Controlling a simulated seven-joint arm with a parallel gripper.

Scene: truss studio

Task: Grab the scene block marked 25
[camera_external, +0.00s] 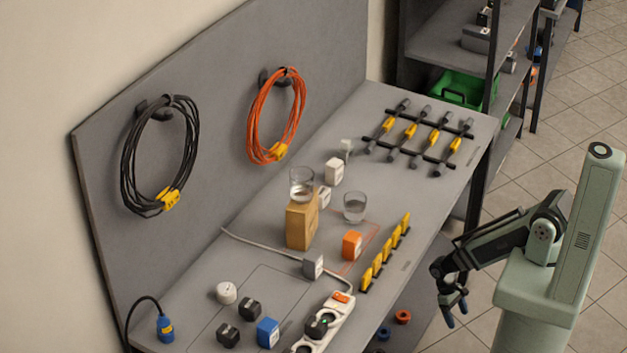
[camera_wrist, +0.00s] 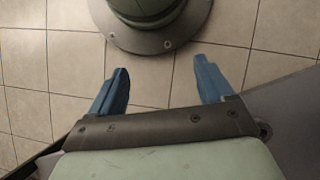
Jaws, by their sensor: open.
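My gripper (camera_external: 456,309) hangs in the air beyond the right edge of the workbench, open and empty. In the wrist view my gripper (camera_wrist: 161,78) shows two blue fingers wide apart above the floor, with nothing between them. No marking 25 is readable. Small blocks on the bench include an orange block (camera_external: 352,245), a grey block (camera_external: 313,265), a blue block (camera_external: 268,332), two black blocks (camera_external: 250,308) and white blocks (camera_external: 334,171). Several yellow pieces (camera_external: 377,265) stand in a row near the front edge. Which one is meant cannot be told.
A tan block (camera_external: 301,228) bears a glass (camera_external: 302,183); another glass (camera_external: 354,207) stands beside it. A white power strip (camera_external: 327,324) and its cable lie in front. A dark rack (camera_external: 418,138) stands at the far end. Coiled cables hang on the back panel (camera_external: 225,110).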

